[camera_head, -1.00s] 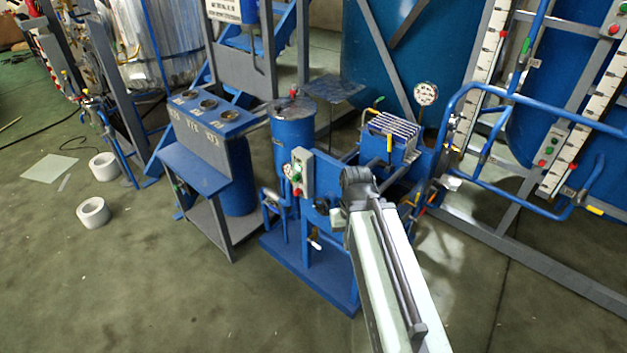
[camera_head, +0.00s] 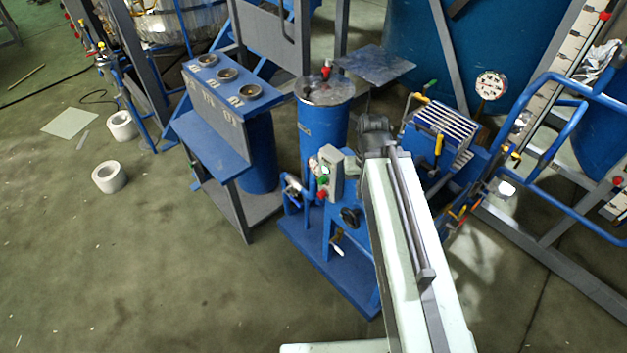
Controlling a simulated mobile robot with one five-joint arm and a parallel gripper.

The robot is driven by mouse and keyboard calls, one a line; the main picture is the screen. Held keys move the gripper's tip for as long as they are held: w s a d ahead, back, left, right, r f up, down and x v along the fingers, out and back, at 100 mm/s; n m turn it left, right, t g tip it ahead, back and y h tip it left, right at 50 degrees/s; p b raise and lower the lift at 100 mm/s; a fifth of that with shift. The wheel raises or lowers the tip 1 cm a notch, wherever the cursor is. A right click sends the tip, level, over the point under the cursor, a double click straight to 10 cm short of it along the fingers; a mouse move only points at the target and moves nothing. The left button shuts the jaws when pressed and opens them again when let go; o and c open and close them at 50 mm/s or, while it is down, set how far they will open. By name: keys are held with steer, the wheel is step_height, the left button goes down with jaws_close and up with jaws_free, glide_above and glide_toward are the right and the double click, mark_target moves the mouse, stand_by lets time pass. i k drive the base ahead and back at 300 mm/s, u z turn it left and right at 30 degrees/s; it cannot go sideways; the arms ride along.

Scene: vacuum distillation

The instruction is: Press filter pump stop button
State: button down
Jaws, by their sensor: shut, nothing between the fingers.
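The filter pump unit is blue, with a tall cylinder (camera_head: 323,125) and a base plate (camera_head: 330,265) in the middle of the head view. A small grey control box (camera_head: 335,165) stands on its near side, with a green button (camera_head: 322,181) above a red button (camera_head: 322,194). My arm rises from the lower right, and its dark upper joint shows just right of the box. A pale part of my arm shows close to the box's right side. My gripper's fingers cannot be made out; they seem hidden behind my arm. No contact with either button is visible.
A blue panel stand (camera_head: 222,98) with several round dials stands left of the pump. A filter plate stack (camera_head: 445,130) and a pressure gauge (camera_head: 491,85) are to the right, beside blue pipe rails (camera_head: 545,150). White rolls (camera_head: 109,177) lie on the open floor at left.

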mark_target(323, 194)
steer(key=z, duration=0.2)
steer(key=i, duration=0.2)
steer(key=u, duration=0.45)
steer(key=k, duration=0.5)
steer(key=u, duration=1.1)
steer(key=k, duration=0.65)
steer(key=u, duration=0.6)
steer(key=i, duration=1)
steer(key=z, duration=0.05)
